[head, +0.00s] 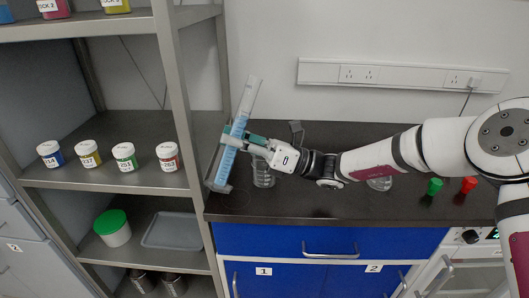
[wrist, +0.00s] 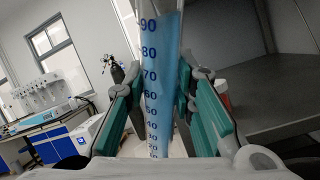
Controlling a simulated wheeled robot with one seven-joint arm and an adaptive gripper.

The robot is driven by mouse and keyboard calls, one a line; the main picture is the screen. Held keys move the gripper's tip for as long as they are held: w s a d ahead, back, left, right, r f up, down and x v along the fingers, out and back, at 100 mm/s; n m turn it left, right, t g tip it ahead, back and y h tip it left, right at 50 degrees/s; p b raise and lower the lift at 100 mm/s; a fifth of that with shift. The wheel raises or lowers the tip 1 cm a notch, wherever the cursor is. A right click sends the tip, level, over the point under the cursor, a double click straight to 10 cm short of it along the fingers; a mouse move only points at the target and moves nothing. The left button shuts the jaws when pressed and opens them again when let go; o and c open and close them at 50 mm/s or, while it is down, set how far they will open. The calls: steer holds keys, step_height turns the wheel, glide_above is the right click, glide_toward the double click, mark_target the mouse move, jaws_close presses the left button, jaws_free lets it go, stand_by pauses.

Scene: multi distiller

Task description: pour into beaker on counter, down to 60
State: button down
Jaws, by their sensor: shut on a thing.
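My gripper (head: 235,137) is shut on a tall graduated cylinder (head: 245,98) above the left end of the counter. The cylinder leans, its top towards the right in the head view. It holds blue liquid. In the wrist view the cylinder (wrist: 160,85) stands between the teal fingers, with blue marks up to 90. The liquid reaches about the 90 mark; the exact level is hard to read. A clear beaker (head: 263,177) stands on the counter just right of the cylinder's lower part, below my gripper and partly hidden by it.
Another clear glass vessel (head: 380,184) stands under my arm. Green (head: 433,187) and red (head: 469,185) pieces are to the right on the counter (head: 320,207). A metal shelf post (head: 179,90) rises left of the cylinder, with labelled jars (head: 123,156) on the shelf.

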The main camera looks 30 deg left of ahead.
mark_target(222, 161)
steer(key=shift+f+m+t+y, duration=0.25)
steer(key=shift+m+t+y, duration=0.05)
steer(key=shift+m+y, duration=0.55)
steer(key=shift+s+r+m+t+y+p, duration=0.2)
steer(key=shift+s+r+m+y+p, duration=0.1)
steer(key=shift+m+y, duration=0.25)
steer(key=shift+s+r+m+t+y+p, duration=0.2)
steer(key=shift+s+r+m+y+p, duration=0.1)
steer(key=shift+m, duration=0.4)
steer(key=shift+s+a+r+m+t+y+p, duration=0.1)
steer(key=shift+s+r+m+t+y+p, duration=0.1)
steer(key=shift+r+m+t+y+p, duration=0.25)
steer(key=shift+s+a+r+m+t+y+p, duration=0.15)
steer(key=shift+r+m+y+p, duration=0.15)
steer(key=shift+r+m, duration=0.3)
steer(key=shift+s+m+t+y+p, duration=0.25)
steer(key=shift+m+t+y, duration=0.25)
steer(key=shift+m, duration=0.35)
steer(key=shift+s+m+t+y+p, duration=0.15)
steer(key=shift+s+m+t+y, duration=0.1)
steer(key=shift+m+t, duration=0.45)
steer(key=shift+w+d, duration=0.1)
steer(key=shift+w, duration=0.05)
steer(key=shift+s+m+t+y+p, duration=0.15)
steer(key=shift+m+t+y, duration=0.15)
steer(key=shift+m+t, duration=0.45)
steer(key=shift+s+m+t+y+p, duration=0.15)
steer(key=shift+m+t+y, duration=0.25)
steer(key=shift+m, duration=0.65)
